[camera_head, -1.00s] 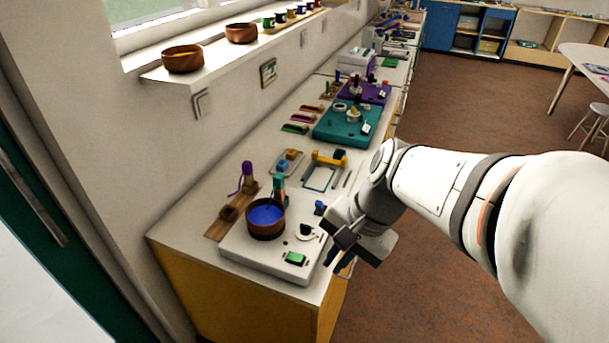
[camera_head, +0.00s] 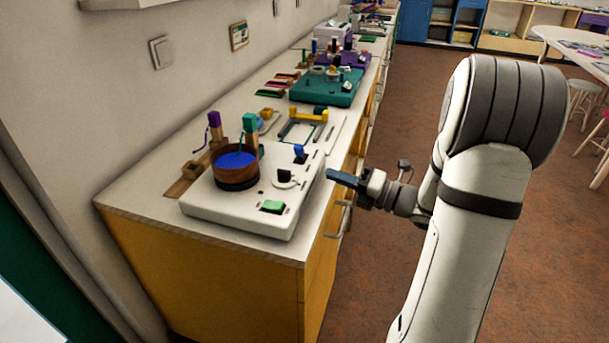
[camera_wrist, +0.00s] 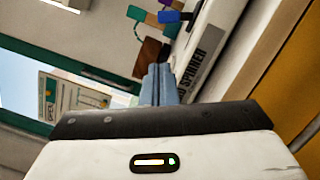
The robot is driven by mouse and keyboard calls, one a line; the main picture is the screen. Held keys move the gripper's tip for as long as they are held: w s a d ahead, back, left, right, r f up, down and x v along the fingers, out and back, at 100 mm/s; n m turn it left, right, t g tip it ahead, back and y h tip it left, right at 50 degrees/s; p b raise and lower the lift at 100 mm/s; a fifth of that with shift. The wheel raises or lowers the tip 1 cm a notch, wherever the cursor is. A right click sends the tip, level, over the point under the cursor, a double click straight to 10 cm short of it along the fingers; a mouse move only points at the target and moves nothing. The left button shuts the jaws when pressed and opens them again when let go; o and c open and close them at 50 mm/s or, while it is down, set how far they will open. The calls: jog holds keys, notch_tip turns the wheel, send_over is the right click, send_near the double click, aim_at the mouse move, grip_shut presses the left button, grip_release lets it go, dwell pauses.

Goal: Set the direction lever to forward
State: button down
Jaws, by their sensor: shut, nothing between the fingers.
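The white bead spinner board (camera_head: 250,205) sits at the near end of the counter, with a brown bowl (camera_head: 236,180) of blue beads on it. A small blue lever (camera_head: 300,153) stands in a slot near the board's right edge; it looks like the direction lever, but its setting is not readable. It also shows in the wrist view (camera_wrist: 170,16). A black knob on a white dial (camera_head: 285,175) and a green switch (camera_head: 272,207) are nearer. My gripper (camera_head: 330,175) is shut and empty, just right of the board, pointing left, apart from the lever. The wrist view shows its closed fingers (camera_wrist: 160,84).
A wooden block with a purple top (camera_head: 214,128) and one with a green top (camera_head: 249,130) stand by the bowl. A yellow-handled frame (camera_head: 307,114) and a teal board (camera_head: 325,88) lie farther back. Open floor (camera_head: 375,260) is right of the yellow cabinet.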

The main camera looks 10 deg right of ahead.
aim_at(305, 170)
jog(key=shift+w+d+f+m+t, duration=0.15)
jog(key=shift+d+f+m+t, duration=0.1)
jog(key=shift+d+m, duration=0.1)
jog(key=shift+w+d+f+m+t, duration=0.1)
jog(key=shift+w+d+m+t, duration=0.05)
jog(key=shift+d+m+t, duration=0.15)
jog(key=b+x, duration=0.1)
jog(key=x, duration=0.9)
jog(key=shift+f+b, duration=0.2)
jog(key=shift+b, duration=0.2)
jog(key=shift+r+h+p, duration=0.15)
jog(key=shift+h+p, duration=0.15)
jog(key=shift+r+p, duration=0.1)
jog(key=shift+p, duration=0.2)
jog(key=shift+w+m+p, duration=0.1)
jog(key=shift+m+p, duration=0.15)
jog(key=shift+p, duration=0.15)
